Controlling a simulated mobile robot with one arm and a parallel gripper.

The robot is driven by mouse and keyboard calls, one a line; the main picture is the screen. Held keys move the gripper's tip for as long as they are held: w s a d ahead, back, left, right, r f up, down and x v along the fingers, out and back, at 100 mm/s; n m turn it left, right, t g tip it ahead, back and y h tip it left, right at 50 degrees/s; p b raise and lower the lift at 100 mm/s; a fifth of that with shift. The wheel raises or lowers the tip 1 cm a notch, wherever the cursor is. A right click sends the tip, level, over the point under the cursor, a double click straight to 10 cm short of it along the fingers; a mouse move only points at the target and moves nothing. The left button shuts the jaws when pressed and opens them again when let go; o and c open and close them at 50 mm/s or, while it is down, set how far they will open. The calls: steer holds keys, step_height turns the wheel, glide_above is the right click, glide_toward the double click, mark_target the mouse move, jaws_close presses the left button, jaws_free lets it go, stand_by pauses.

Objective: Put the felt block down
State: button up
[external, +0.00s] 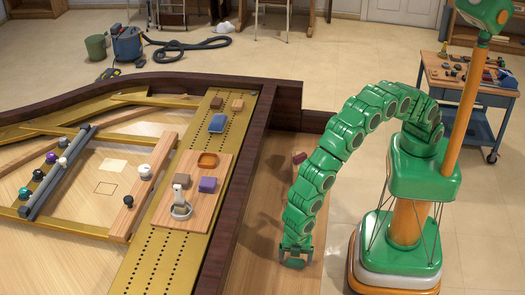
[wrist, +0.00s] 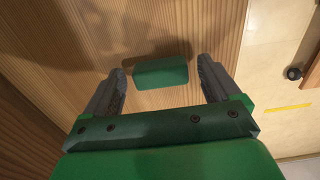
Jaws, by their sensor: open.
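A green block (wrist: 161,73), which looks like the felt block, lies on the wooden ledge (wrist: 185,20) in the wrist view, with a dark shadow along its far side. My gripper (wrist: 161,68) is open around it, with one finger on each side and a visible gap to both. In the external view my gripper (external: 296,257) points down low over the ledge at the front, and the green block cannot be made out there.
A small red block (external: 299,157) lies farther back on the ledge. The ledge's right edge drops to the floor.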

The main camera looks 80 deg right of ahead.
mark_target(296, 260)
steer(key=shift+r, duration=0.1)
step_height(296, 260, up, 12)
stand_by(0.5)
